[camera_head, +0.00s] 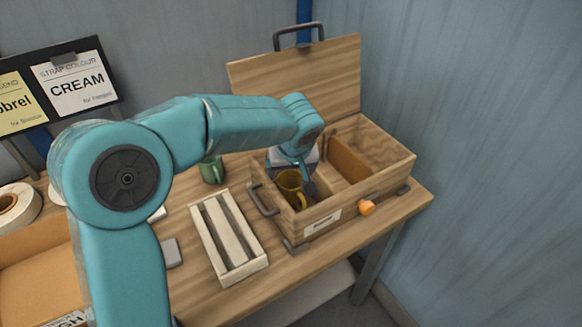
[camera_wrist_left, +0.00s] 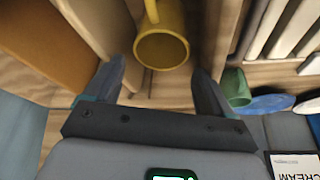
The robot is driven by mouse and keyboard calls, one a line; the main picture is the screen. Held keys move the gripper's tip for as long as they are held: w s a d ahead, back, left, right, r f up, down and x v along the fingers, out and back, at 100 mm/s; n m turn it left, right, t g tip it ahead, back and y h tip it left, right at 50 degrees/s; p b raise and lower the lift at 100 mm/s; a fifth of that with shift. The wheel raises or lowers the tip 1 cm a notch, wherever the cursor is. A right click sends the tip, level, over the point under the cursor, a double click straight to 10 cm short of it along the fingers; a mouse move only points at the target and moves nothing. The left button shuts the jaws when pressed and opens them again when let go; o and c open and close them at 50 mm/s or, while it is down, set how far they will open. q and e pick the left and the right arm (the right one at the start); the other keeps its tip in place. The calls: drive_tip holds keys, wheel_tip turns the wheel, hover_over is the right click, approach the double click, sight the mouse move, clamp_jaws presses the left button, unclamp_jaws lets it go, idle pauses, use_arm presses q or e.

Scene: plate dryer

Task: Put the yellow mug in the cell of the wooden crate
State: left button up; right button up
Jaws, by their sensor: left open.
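My left gripper (camera_head: 306,176) reaches down into the crate from above, beside the mug. In the wrist view its two fingers (camera_wrist_left: 158,68) are spread apart with nothing clamped between them. Whether a finger touches the mug I cannot tell. My right gripper is in neither view.
The crate's lid (camera_head: 300,80) stands open behind it, and a brown divider (camera_head: 348,159) splits it. A slatted rack (camera_head: 229,237) and a green mug (camera_head: 212,170) are left of the crate. An orange knob-like object (camera_head: 366,207) is at its front.

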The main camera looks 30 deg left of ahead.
use_arm(q)
drive_tip(key=p+v, duration=0.1)
drive_tip(key=v, duration=1.2)
drive_tip(key=shift+w+r, duration=0.2)
drive_tip(key=shift+w, duration=0.05)
drive_tip(key=shift+a, duration=0.15)
drive_tip(key=shift+s+f, duration=0.1)
